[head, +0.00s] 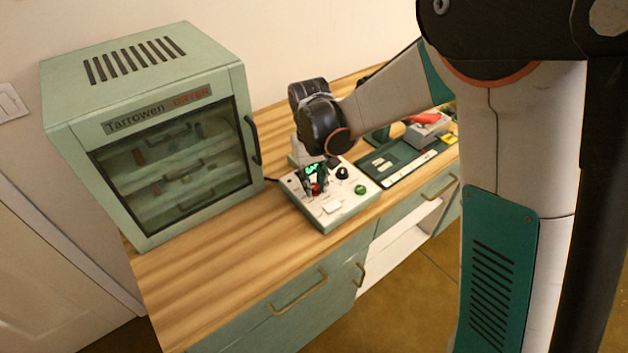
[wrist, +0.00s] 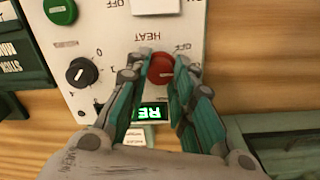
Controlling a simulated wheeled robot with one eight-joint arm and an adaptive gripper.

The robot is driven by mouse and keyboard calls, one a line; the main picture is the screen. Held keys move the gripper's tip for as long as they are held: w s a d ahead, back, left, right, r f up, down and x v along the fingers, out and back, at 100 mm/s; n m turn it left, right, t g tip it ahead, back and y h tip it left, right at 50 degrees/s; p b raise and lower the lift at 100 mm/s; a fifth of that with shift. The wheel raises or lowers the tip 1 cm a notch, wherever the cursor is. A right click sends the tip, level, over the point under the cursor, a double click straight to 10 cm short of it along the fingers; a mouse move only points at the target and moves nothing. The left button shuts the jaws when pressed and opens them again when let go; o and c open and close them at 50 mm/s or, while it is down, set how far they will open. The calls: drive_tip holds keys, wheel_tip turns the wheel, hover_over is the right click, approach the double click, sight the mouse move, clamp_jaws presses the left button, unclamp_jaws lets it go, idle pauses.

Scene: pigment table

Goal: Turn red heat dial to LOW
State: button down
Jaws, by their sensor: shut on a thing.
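The red heat dial (wrist: 160,68) sits on the white control panel (wrist: 110,45), beside the word HEAT in the wrist view. My gripper (wrist: 160,72) is shut on the dial, with one finger on each side of it. In the head view the red dial (head: 316,188) shows small below my gripper (head: 315,180). The dial has a pale mark on its face, but the setting it points to cannot be read. A green display (wrist: 152,113) on the panel is partly seen between my fingers.
A green dryer (head: 150,130) stands to the left in the head view. A dark green tray (head: 395,165) lies to the right. Bare wood (head: 220,260) is in front of the dryer.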

idle(0.4)
drive_tip(key=c, duration=1.3)
unclamp_jaws()
drive_tip(key=shift+c, duration=0.2)
wheel_tip(320, 180, up, 12)
drive_tip(key=shift+a, duration=0.25)
